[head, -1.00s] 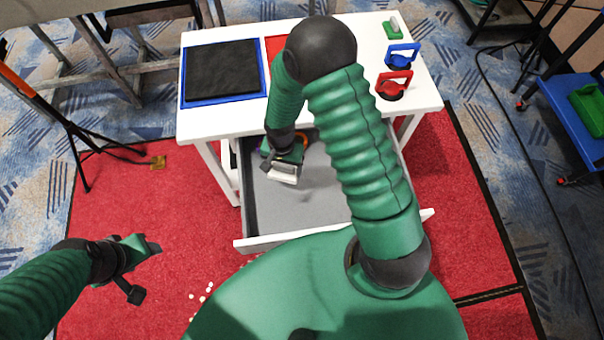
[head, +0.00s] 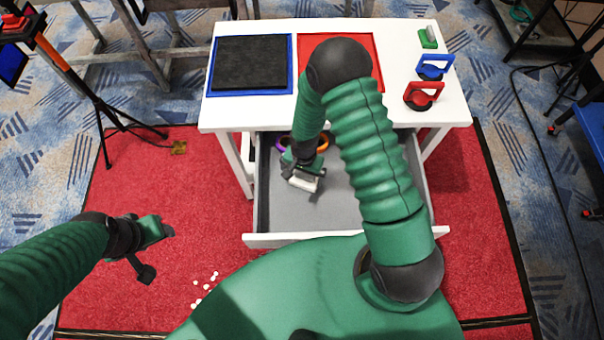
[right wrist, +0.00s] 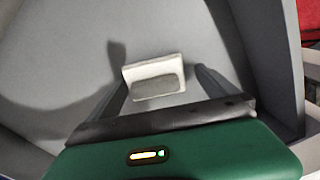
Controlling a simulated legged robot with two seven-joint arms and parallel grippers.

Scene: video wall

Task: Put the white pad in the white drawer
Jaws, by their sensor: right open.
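The white pad (head: 305,184), with a grey part on it, is inside the open white drawer (head: 290,240). My right gripper (head: 303,178) reaches down into the drawer at the pad. In the right wrist view the pad (right wrist: 152,75) is between the two spread fingers of the gripper (right wrist: 163,90), with a gap at the right finger. Whether the pad touches the grey drawer floor is hard to tell. My left gripper (head: 158,252) is open and empty, over the red carpet left of the drawer.
The white table (head: 400,60) above the drawer carries a black pad on a blue mat (head: 250,65), a red mat (head: 312,40), blue (head: 432,68) and red (head: 420,95) handled tools and a green-based block (head: 428,38). Purple and orange rings (head: 322,143) lie at the drawer's back.

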